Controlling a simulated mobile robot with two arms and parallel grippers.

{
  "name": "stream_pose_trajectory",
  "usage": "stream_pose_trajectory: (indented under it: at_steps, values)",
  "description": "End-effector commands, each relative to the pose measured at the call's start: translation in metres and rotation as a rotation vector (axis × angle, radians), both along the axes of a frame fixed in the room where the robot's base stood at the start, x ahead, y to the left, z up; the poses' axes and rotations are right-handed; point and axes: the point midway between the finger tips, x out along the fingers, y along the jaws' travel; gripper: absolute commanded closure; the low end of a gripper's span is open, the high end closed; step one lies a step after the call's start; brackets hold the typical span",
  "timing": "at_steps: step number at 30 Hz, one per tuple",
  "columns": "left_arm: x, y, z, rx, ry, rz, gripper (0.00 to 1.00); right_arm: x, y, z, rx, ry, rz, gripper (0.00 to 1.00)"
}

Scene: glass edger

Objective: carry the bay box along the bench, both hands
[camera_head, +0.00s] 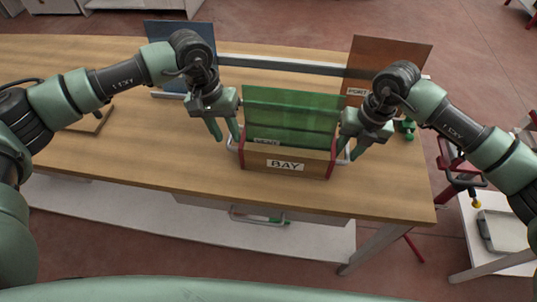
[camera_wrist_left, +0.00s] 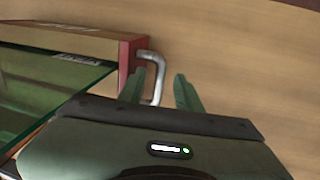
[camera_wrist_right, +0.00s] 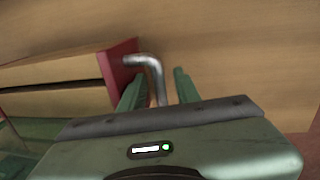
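The bay box (camera_head: 312,168) is a wooden box with red ends, a BAY label and a metal handle at each end. It stands on the bench (camera_head: 140,150) near the front edge, with a green glass pane (camera_head: 290,110) upright in it. My left gripper (camera_head: 228,139) is open at the left handle, which shows between its spread fingers in the left wrist view (camera_wrist_left: 155,75). My right gripper (camera_head: 349,154) is open at the right handle, which shows between its fingers in the right wrist view (camera_wrist_right: 150,68). Neither gripper visibly pinches its handle.
A blue pane (camera_head: 170,32) stands at the back left and an amber pane (camera_head: 395,55) at the back right, with a metal rail (camera_head: 280,64) between them. A small green object (camera_head: 407,128) sits right of my right gripper. The bench front left is clear.

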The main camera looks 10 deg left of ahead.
Motion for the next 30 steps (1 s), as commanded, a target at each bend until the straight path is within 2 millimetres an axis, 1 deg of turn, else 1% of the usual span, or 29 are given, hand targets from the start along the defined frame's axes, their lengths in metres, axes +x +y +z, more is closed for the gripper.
stream_pose_trajectory:
  at_steps: [1, 3, 6, 10, 14, 17, 27, 30]
  values:
    - [0.001, 0.002, 0.009, 0.0, -0.002, 0.001, 0.66, 0.0, 0.001, 0.0, 0.002, -0.001, 0.001, 0.66]
    - [0.001, 0.004, 0.02, 0.001, -0.003, 0.002, 0.66, 0.0, 0.001, 0.0, 0.002, 0.0, 0.001, 0.66]
    - [0.001, 0.006, 0.033, 0.001, -0.001, 0.001, 0.66, 0.0, 0.001, 0.0, 0.003, 0.0, 0.002, 0.66]
    - [0.001, 0.008, 0.044, 0.001, -0.002, 0.001, 0.66, 0.0, 0.001, 0.0, 0.003, 0.0, 0.002, 0.66]
    - [0.0, 0.009, 0.049, 0.002, 0.001, 0.001, 0.66, 0.0, 0.001, 0.005, 0.004, -0.002, 0.002, 0.66]
    - [0.0, 0.009, 0.049, 0.002, 0.001, 0.001, 0.66, 0.001, -0.002, 0.018, 0.004, -0.005, 0.0, 0.66]
    - [0.0, 0.009, 0.049, 0.002, 0.001, 0.001, 0.66, 0.001, -0.015, 0.086, 0.002, -0.005, 0.0, 0.66]
    - [0.0, 0.009, 0.049, 0.002, 0.001, 0.001, 0.66, 0.001, -0.018, 0.102, 0.001, -0.003, -0.001, 0.66]
